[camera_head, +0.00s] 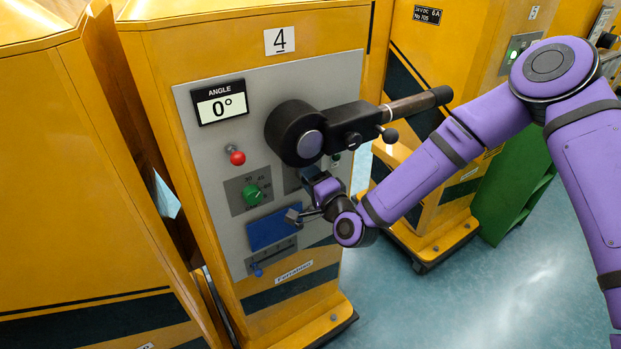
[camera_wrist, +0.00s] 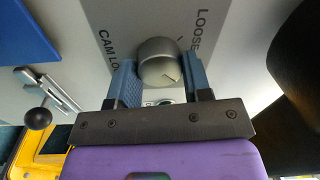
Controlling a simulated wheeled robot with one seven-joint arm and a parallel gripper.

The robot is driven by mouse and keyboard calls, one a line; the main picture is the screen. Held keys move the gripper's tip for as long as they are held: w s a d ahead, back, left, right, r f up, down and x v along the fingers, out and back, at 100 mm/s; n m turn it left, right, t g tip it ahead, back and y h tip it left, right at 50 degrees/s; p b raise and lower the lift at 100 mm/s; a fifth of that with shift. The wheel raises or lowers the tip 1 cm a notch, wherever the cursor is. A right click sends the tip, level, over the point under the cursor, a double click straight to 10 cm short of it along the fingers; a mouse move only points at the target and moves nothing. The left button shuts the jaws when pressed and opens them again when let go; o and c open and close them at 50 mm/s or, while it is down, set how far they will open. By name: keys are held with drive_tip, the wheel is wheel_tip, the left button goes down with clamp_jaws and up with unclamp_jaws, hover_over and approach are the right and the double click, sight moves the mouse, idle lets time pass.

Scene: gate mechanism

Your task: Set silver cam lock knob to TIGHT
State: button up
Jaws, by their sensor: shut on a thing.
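The silver cam lock knob (camera_wrist: 158,60) is round, with a short dark line on its face. In the wrist view it sits between the two blue fingers of my gripper (camera_wrist: 161,78), which is shut on it. The grey label plate (camera_wrist: 112,18) behind it reads "CAM LO…" on the left and "LOOSE" on the right. The word TIGHT does not show. In the head view my gripper (camera_head: 314,186) is at the panel below the black hub, and it hides the knob.
The black hub (camera_head: 296,133) carries a crank handle (camera_head: 420,102) reaching right, above my gripper. The angle display (camera_head: 221,103) reads 0°. A red knob (camera_head: 237,157), a green dial (camera_head: 252,195), a blue plate (camera_head: 268,231) and a blue slider (camera_head: 257,270) lie to the left.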

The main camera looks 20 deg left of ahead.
drive_tip(key=o, duration=0.9)
drive_tip(key=v, duration=1)
drive_tip(key=shift+s+d, duration=0.2)
drive_tip(key=shift+d, duration=0.15)
